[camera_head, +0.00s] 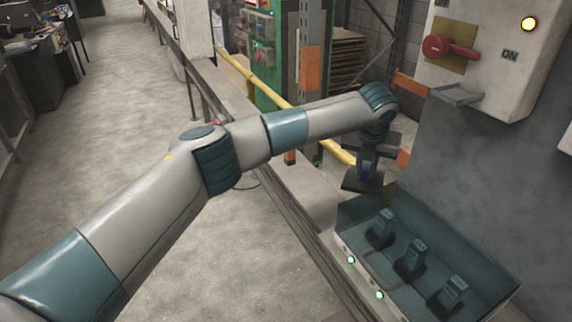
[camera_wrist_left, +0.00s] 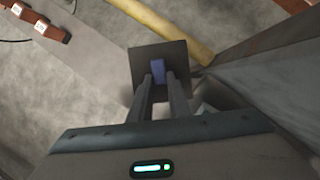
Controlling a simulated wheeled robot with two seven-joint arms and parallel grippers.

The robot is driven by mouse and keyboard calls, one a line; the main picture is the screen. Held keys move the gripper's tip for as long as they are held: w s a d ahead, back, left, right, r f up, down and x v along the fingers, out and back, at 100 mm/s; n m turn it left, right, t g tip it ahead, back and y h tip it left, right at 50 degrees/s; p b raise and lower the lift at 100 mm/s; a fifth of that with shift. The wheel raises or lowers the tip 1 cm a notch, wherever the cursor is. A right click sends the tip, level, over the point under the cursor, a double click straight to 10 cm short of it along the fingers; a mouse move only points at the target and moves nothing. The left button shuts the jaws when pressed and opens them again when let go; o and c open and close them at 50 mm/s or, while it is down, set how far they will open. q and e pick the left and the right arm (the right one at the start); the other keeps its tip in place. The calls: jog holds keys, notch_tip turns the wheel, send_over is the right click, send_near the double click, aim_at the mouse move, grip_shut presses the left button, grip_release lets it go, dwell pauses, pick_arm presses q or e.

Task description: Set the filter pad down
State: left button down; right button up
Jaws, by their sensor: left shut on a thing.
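My left gripper (camera_head: 368,160) points down from the end of the outstretched arm. It is shut on the filter pad (camera_head: 358,183), a dark flat square piece, held beyond the back left corner of the open bin. In the left wrist view, the pad (camera_wrist_left: 174,53) shows as a dark square past the fingertips (camera_wrist_left: 158,80), with a blue part (camera_wrist_left: 158,70) between the fingers. I cannot tell whether the pad touches anything below it. My right gripper is in neither view.
The teal bin (camera_head: 350,212) holds several dark upright blocks (camera_head: 410,262) and has green lights on its front. A grey wall stands at right, with a white switch box (camera_head: 500,75) and red knob (camera_head: 437,46) above. A yellow rail (camera_head: 262,75) runs behind.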

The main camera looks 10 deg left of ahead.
pick_arm(q)
jog(key=shift+w+d+n, duration=0.15)
jog(key=shift+n, duration=0.15)
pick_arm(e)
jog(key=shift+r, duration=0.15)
